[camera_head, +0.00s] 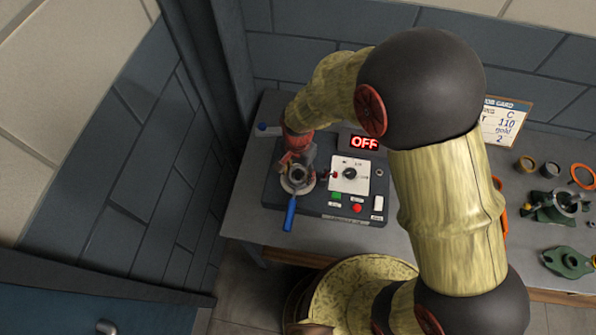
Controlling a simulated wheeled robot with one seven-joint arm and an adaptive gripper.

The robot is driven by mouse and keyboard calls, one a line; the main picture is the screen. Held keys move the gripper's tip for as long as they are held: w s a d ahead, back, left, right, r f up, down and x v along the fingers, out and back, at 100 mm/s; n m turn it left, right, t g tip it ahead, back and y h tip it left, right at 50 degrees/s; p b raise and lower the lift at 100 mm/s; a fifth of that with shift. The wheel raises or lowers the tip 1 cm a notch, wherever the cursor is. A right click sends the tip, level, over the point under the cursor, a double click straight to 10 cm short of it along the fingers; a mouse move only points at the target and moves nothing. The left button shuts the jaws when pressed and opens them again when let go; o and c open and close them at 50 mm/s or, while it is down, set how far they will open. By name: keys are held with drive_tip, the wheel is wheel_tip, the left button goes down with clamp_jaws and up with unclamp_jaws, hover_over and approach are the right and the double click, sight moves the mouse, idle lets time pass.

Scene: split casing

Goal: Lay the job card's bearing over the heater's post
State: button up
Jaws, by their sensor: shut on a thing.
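The heater (325,205) is a dark box at the left end of the bench, with a red display reading OFF, a white dial panel and several buttons. My gripper (296,171) reaches down over the heater's left part, shut on a small grey ring-shaped bearing (298,178). The bearing is at the post's place, above a pale round seat. The post is mostly hidden by the gripper and bearing; I cannot tell whether the bearing is around it or just above. The job card (508,122), partly hidden by my arm, shows C, 110, gold and 2.
A blue-handled lever (290,214) sticks out at the heater's front. A gold ring (525,163), a dark ring (549,170), an orange ring (583,176) and green casing parts (568,262) lie on the right of the bench. A brick wall stands close on the left.

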drive_tip(key=shift+f, duration=0.1)
drive_tip(key=o, duration=1.6)
drive_tip(key=shift+o, duration=0.2)
wheel_tip(320, 180, up, 10)
drive_tip(key=p, duration=0.6)
drive_tip(key=shift+p, duration=0.4)
wheel_tip(320, 180, up, 12)
